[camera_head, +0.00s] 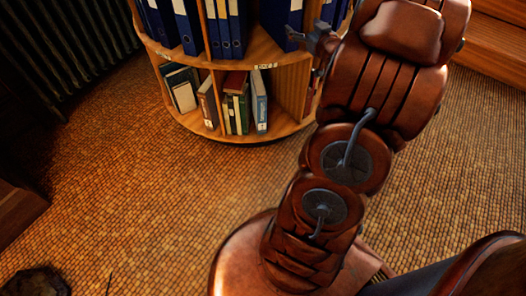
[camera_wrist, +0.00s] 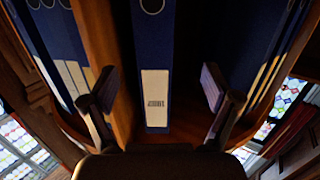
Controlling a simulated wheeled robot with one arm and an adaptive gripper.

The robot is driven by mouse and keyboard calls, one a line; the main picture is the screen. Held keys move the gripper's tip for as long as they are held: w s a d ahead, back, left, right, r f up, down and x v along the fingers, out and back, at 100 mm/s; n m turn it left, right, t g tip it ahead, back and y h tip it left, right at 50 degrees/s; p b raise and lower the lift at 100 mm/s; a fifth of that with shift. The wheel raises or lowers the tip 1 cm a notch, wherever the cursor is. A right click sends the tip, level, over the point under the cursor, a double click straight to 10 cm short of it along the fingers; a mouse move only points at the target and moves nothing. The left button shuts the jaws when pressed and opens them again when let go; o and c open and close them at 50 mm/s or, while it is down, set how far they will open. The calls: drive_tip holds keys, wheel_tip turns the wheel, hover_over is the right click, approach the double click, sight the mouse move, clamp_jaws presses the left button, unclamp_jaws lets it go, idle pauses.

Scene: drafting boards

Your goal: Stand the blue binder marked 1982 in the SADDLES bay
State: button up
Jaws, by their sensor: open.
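A blue binder (camera_wrist: 153,45) with a white spine label stands upright in a wooden bay, straight ahead in the wrist view. The label's print is too small to read. My gripper (camera_wrist: 158,88) is open, with one finger on each side of the spine and nothing held. In the head view my gripper (camera_head: 320,40) is at the upper tier of a round wooden shelf (camera_head: 255,55), beside a blue binder (camera_head: 280,22). Small labels sit on the shelf's rim, but I cannot read SADDLES on any of them.
More blue binders (camera_head: 225,28) fill upper bays. The lower tier holds books (camera_head: 237,105) of mixed colours, some leaning. A dark radiator (camera_head: 75,45) stands at the left. The woven floor (camera_head: 130,190) before the shelf is clear. Wooden steps (camera_head: 495,45) are at the upper right.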

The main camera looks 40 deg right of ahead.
drive_tip(key=s+a+f+g, duration=0.2)
drive_tip(key=a+f+g, duration=0.25)
drive_tip(key=a, duration=0.35)
drive_tip(key=s+a+f+g, duration=0.2)
drive_tip(key=a+f+g, duration=0.1)
drive_tip(key=a+g, duration=0.4)
drive_tip(key=s+a+r+n+g+y, duration=0.1)
drive_tip(key=s+a+n+g+y, duration=0.2)
drive_tip(key=s+a, duration=2.2)
drive_tip(key=s+g+y, duration=0.1)
drive_tip(key=g, duration=0.4)
drive_tip(key=shift+a+r+g+y, duration=0.2)
drive_tip(key=shift+r+g+y, duration=0.15)
drive_tip(key=shift+y, duration=0.05)
drive_tip(key=shift+w, duration=0.1)
